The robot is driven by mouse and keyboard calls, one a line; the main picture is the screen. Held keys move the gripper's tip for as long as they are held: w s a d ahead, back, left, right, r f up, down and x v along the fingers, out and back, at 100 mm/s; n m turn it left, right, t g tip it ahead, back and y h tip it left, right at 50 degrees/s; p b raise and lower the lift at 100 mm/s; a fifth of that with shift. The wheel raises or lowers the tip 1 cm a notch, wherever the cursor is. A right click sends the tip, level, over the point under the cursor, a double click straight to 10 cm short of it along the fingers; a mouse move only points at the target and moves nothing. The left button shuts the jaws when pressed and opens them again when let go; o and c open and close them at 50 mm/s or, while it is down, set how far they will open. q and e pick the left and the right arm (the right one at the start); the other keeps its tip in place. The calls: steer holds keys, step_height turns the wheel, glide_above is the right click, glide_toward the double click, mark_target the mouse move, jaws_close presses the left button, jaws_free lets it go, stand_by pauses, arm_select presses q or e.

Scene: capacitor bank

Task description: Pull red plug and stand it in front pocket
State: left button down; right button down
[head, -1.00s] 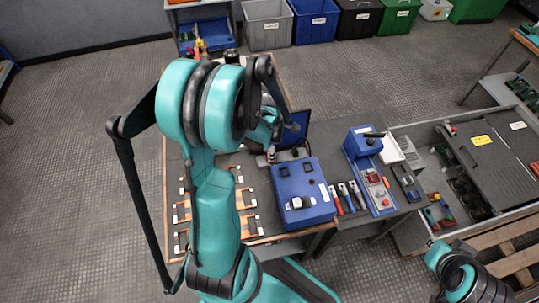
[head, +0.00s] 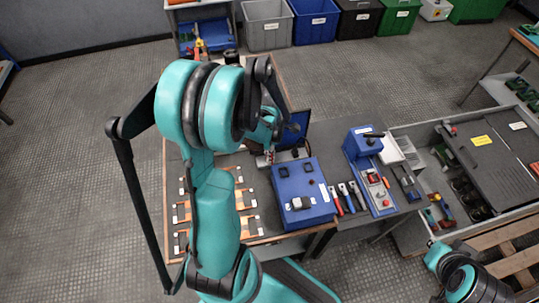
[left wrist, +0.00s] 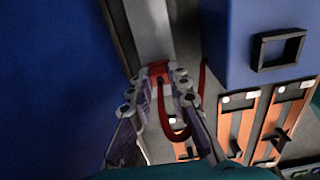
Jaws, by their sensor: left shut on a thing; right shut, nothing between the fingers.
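My left gripper (left wrist: 160,92) is shut on the red plug (left wrist: 158,68), which sits between its fingertips in the left wrist view. A red cable (left wrist: 180,134) loops from the plug between the fingers. In the head view my left gripper (head: 268,156) is beside the far left corner of the blue box (head: 318,212), largely hidden by my arm. A black square frame (left wrist: 278,49) on a blue face shows right of the plug in the left wrist view. Which pocket is the front one I cannot tell. My right gripper is not in view; only part of that arm shows.
Copper-coloured bars (head: 245,198) with white ends lie left of the blue box. Red and dark-handled tools (head: 347,197) and a blue control unit (head: 382,196) stand to its right. A blue panel (head: 296,128) rises behind the gripper.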

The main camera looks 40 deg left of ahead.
arm_select(q)
steer(key=shift+r, duration=0.1)
steer(key=shift+r+p, duration=2.35)
steer(key=shift+r, duration=0.6)
steer(key=shift+r+p, duration=1)
steer(key=shift+r, duration=0.25)
steer(key=shift+s+d, duration=0.7)
steer(key=shift+d, duration=0.8)
steer(key=shift+s+d, duration=0.65)
steer(key=shift+d, duration=0.9)
steer(key=shift+s+d, duration=0.7)
steer(key=shift+d, duration=0.8)
steer(key=shift+f, duration=0.1)
steer(key=shift+f+b, duration=0.75)
